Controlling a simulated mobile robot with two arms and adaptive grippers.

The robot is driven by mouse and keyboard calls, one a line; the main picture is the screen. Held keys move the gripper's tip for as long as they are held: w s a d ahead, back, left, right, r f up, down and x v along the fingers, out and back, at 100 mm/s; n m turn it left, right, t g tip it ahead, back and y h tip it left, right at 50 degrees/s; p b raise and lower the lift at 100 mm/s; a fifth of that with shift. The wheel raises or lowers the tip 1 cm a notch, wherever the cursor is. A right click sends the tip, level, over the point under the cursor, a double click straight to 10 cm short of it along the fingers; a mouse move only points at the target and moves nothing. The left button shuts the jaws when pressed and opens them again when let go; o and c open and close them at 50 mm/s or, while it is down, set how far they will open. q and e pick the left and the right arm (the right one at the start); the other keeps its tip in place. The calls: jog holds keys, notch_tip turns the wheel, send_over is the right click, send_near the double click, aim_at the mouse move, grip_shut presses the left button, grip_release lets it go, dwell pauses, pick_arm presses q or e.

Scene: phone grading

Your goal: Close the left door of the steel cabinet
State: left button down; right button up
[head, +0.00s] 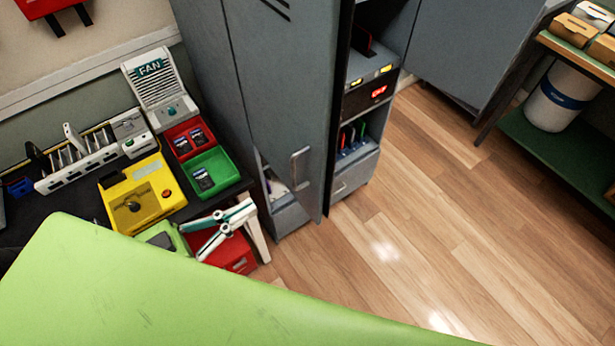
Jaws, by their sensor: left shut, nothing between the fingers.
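The grey steel cabinet (213,75) stands at the top middle of the head view. Its left door (280,95) is partly open, with its free edge swung out toward the room. The door's pull handle (299,168) is low on its outer face. Shelves show to the right of the door, and a bit of the inside shows under its lower edge. My left gripper (228,222), white and teal, is shut and empty. It is left of the door and appears apart from it, above a red box (232,254). My right gripper is not in view.
Left of the cabinet, a dark table holds a yellow device (146,190), a red tray (183,153), a green tray (223,165) and a fan unit (155,85). Another grey panel (455,50) stands right of the shelves. The wood floor (440,200) in front is clear.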

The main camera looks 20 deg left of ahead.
pick_arm(q)
jog(key=b+x, duration=0.2)
jog(key=b, duration=0.1)
send_near(317, 169)
jog(key=p+x, duration=0.1)
jog(key=x, duration=0.3)
jog(key=shift+w+r, duration=0.1)
jog(key=shift+r, duration=0.1)
jog(key=shift+p+x, duration=0.4)
jog(key=shift+x, duration=1)
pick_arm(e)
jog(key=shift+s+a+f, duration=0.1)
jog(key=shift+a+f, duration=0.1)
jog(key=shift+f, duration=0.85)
pick_arm(q)
jog(key=shift+d+f, duration=0.1)
jog(key=shift+f, duration=0.05)
